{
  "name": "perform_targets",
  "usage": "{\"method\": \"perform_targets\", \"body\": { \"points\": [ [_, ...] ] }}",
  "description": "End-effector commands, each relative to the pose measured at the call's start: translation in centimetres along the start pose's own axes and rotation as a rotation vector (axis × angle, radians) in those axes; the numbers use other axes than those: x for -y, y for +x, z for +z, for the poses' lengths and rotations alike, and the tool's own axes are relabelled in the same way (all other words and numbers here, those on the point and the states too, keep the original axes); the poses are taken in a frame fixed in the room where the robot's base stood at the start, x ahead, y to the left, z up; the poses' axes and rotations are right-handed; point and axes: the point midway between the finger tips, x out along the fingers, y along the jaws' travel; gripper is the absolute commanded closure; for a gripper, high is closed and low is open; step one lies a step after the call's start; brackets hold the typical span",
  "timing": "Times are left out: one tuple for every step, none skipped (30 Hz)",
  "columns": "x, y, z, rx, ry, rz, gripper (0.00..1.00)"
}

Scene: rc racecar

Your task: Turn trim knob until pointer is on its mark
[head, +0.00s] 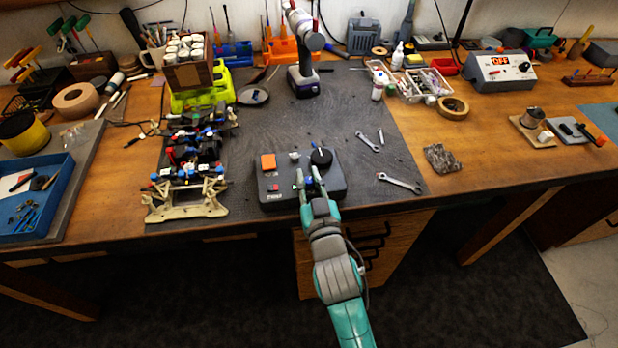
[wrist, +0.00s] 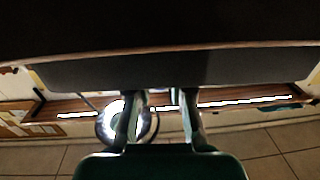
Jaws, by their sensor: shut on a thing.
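The dark control box (head: 336,190) lies near the front edge of the bench mat. It bears an orange button (head: 268,161), a small light knob (head: 294,155), a small red part (head: 272,187) and a large round black knob (head: 321,157) with a white pointer line. My gripper (head: 311,180) reaches over the box's front edge, its fingertips just below the black knob. It is shut on the trim knob, which the fingers mostly hide. In the wrist view my gripper (wrist: 158,98) shows two fingers with a gap between them, their tips against a dark surface. The mark cannot be made out.
A car chassis (head: 190,165) stands left of the box. Two wrenches (head: 399,183) and a crumpled grey packet (head: 441,158) lie to the right. A purple-grey drill (head: 303,50) stands behind. The mat between box and drill is mostly clear.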

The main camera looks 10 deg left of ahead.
Motion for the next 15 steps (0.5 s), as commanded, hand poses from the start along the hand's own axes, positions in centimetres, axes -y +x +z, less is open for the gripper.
{"method": "perform_targets", "body": {
  "points": [
    [0.18, 0.02, 0.33, 0.008, -0.002, 0.011, 1.00],
    [0.19, 0.02, 0.34, 0.008, -0.001, 0.019, 1.00],
    [0.18, 0.01, 0.34, 0.007, -0.001, 0.029, 1.00],
    [0.16, 0.00, 0.33, 0.006, 0.000, 0.037, 1.00],
    [0.14, 0.00, 0.31, 0.005, -0.001, 0.044, 1.00],
    [0.12, -0.02, 0.28, 0.004, 0.000, 0.053, 1.00],
    [0.13, -0.03, 0.27, 0.003, 0.001, 0.058, 1.00],
    [0.12, -0.04, 0.25, 0.002, 0.000, 0.063, 1.00],
    [0.11, -0.05, 0.23, 0.000, 0.001, 0.068, 1.00],
    [0.10, -0.06, 0.22, 0.000, 0.001, 0.071, 1.00],
    [0.09, -0.07, 0.21, -0.001, 0.002, 0.073, 1.00],
    [0.08, -0.08, 0.20, -0.001, 0.002, 0.076, 1.00],
    [0.06, -0.08, 0.19, -0.002, 0.002, 0.077, 1.00],
    [0.05, -0.09, 0.19, -0.002, 0.002, 0.078, 1.00],
    [0.04, -0.09, 0.18, -0.002, 0.002, 0.078, 1.00]
  ]
}}
